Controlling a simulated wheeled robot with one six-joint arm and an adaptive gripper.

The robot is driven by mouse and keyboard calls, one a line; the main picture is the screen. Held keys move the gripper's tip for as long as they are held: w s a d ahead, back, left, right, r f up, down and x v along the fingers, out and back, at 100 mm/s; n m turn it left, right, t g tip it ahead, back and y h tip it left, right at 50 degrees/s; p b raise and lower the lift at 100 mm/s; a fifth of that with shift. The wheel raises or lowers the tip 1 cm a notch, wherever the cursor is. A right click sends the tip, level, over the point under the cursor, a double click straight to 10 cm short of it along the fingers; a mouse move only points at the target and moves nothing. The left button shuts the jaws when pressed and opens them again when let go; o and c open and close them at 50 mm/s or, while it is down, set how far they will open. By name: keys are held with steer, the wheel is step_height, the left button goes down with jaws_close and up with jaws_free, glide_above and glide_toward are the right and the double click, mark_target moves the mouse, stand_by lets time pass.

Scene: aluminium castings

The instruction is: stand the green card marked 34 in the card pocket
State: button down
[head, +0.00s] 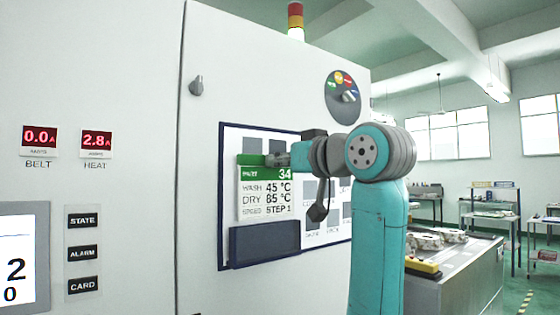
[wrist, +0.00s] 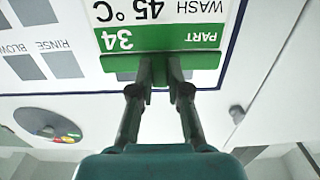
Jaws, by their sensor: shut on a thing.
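The green card marked 34 (head: 266,200) has a green top band and a white face reading WASH 45 °C, DRY 85 °C, STEP 1. My gripper (head: 272,160) is shut on the card's green top edge and holds it upright in front of the panel. The card also shows upside down in the wrist view (wrist: 160,38), with my gripper's fingers (wrist: 158,72) on its green edge. The dark blue card pocket (head: 264,243) is on the panel's lower left, right below the card. The card's lower edge meets the pocket's top edge in the picture; I cannot tell whether it is inside.
The blue-framed panel (head: 222,180) is on a large white cabinet (head: 210,50) with a rotary dial (head: 343,97) at upper right. Red BELT and HEAT displays (head: 96,144) are at left. A bench with castings (head: 440,236) stands at right.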

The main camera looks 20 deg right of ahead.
mark_target(268, 199)
steer(key=shift+f, duration=3.95)
steer(key=c, duration=1.1)
jaws_free()
steer(key=shift+o, duration=0.2)
steer(key=v, duration=1.2)
